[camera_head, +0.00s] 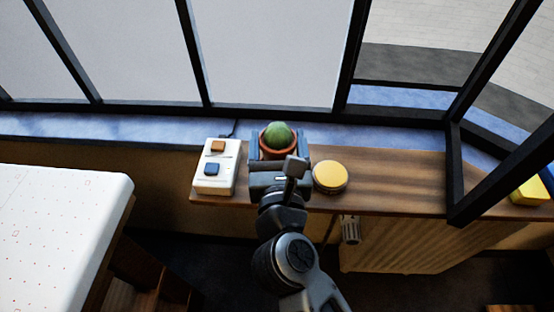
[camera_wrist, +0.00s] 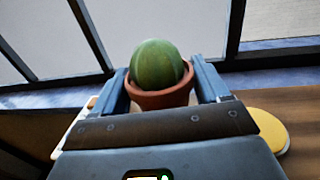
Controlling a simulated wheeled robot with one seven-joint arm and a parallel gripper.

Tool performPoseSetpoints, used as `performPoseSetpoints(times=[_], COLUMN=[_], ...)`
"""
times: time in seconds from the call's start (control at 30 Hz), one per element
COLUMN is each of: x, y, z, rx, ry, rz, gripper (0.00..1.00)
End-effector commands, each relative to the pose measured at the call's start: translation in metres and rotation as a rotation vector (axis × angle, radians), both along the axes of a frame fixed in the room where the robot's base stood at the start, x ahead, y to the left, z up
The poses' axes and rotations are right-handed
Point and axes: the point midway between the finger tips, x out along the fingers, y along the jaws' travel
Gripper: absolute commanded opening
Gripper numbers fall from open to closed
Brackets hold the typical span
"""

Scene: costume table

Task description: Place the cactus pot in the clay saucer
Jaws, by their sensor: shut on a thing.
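The cactus pot is a round green cactus (camera_head: 279,135) in a reddish-brown clay pot (camera_head: 264,150). My gripper (camera_head: 279,145) is shut on the pot, with one finger on each side of it, over the wooden shelf by the window. In the wrist view the cactus (camera_wrist: 157,65) and the pot (camera_wrist: 160,98) stand upright between the two blue-grey fingers (camera_wrist: 163,84). The pot's underside is hidden by my gripper, so I cannot tell whether it touches the shelf. I cannot make out a clay saucer in either view.
A white box (camera_head: 217,168) with an orange and a blue button stands left of my gripper. A round yellow-topped thing (camera_head: 330,177) sits close on its right. The wooden shelf (camera_head: 400,185) is clear further right, up to a dark window frame (camera_head: 456,180). A white table (camera_head: 60,230) is at left.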

Motion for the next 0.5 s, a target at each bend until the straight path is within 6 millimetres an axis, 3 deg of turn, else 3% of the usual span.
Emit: performPoseSetpoints(times=[0.3, 0.5], x=[0.000, 0.000], y=[0.002, 0.002], z=[-0.037, -0.040], rx=[-0.001, 0.001], ry=[0.001, -0.001], rz=[-0.001, 0.000], gripper=[0.39, 0.39])
